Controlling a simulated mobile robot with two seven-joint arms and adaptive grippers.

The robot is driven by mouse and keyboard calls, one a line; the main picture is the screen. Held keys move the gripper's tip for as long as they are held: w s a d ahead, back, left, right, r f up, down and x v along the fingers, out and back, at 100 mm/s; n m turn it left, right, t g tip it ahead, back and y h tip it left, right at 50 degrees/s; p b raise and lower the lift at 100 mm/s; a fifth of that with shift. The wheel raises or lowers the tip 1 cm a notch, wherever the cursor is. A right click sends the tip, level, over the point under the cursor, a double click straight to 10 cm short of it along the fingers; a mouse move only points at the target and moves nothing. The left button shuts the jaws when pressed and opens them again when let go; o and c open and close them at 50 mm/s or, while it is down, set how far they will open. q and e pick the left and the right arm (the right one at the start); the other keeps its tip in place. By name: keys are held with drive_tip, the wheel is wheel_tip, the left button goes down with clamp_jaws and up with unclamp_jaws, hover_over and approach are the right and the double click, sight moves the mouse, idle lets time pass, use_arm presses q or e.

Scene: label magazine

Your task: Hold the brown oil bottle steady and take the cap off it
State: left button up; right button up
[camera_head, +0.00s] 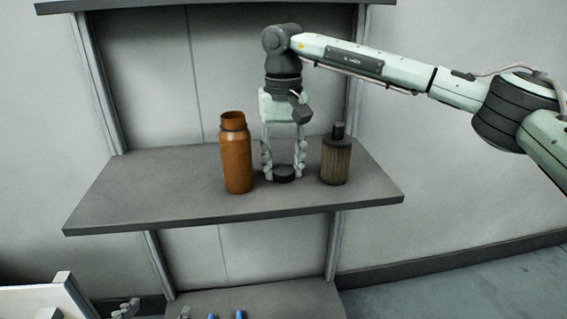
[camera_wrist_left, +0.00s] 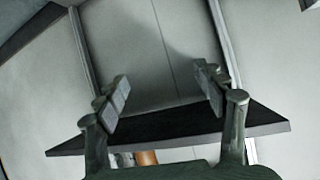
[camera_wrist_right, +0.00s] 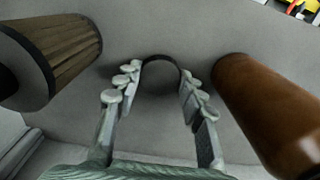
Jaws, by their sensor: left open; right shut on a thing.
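The brown oil bottle (camera_head: 237,160) stands upright on the shelf, its mouth open and uncapped. It also shows at the right of the right wrist view (camera_wrist_right: 268,115). My right gripper (camera_head: 284,170) points down just right of the bottle, apart from it, shut on a round black cap (camera_head: 284,174) at shelf level. In the right wrist view the cap (camera_wrist_right: 162,60) sits between the fingertips; whether it touches the shelf is unclear. My left gripper (camera_wrist_left: 166,90) is open and empty, low in front of the shelf; only its fingertips show at the head view's bottom edge (camera_head: 155,310).
A dark ribbed bottle with a black top (camera_head: 336,160) stands on the shelf (camera_head: 130,200) right of my right gripper. The shelf's left part is clear. A lower shelf (camera_head: 290,300) has small blue-tipped items (camera_head: 239,314). A pale box edge (camera_head: 64,290) is at bottom left.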

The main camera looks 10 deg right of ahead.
drive_tip(key=o, duration=1.3)
drive_tip(key=shift+r, duration=0.1)
